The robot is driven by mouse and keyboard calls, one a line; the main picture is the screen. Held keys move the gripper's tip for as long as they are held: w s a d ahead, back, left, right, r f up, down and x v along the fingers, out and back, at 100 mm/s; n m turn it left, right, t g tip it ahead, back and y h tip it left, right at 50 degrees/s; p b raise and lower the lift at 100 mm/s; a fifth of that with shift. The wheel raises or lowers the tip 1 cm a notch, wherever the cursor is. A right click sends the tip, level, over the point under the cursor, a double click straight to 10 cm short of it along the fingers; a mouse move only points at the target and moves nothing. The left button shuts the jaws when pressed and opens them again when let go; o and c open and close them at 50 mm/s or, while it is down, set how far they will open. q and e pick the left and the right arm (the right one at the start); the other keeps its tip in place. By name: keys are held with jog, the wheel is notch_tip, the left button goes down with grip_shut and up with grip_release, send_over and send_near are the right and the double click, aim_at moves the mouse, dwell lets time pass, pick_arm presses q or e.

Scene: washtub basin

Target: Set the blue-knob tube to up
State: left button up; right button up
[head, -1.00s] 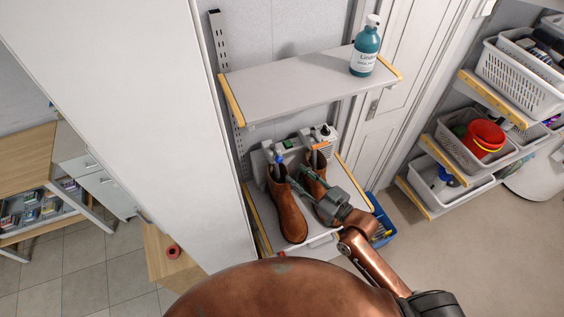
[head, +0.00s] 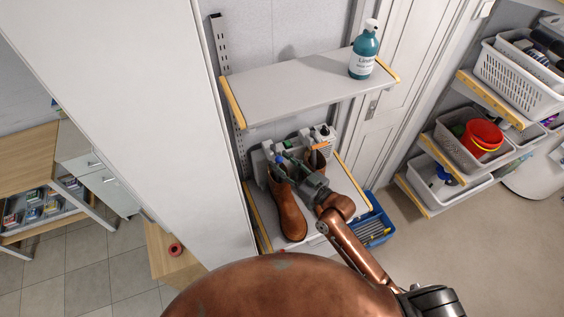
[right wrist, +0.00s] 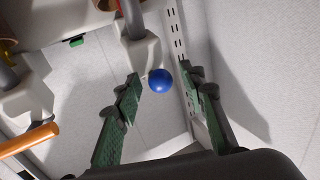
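The blue knob (head: 280,159) is at the dryer unit above the left brown boot, on the lower shelf. In the right wrist view the blue knob (right wrist: 160,81) is a round ball beside a pale holder (right wrist: 140,52) with a grey tube (right wrist: 131,18). My right gripper (head: 291,165) is at the knob, over the boots. In the right wrist view its two green-padded fingers (right wrist: 158,92) are open, with the knob showing between them; no contact is visible. The left boot (head: 290,212) stands upright; the right boot (head: 315,162) is partly hidden by my gripper. My left gripper is not in view.
An orange lever (right wrist: 28,139) on a second holder is left in the right wrist view. An upper shelf (head: 300,85) with a teal bottle (head: 363,55) hangs above the boots. A blue crate (head: 372,232) is below right. A white panel stands at left.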

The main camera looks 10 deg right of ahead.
grip_shut()
dwell(0.5)
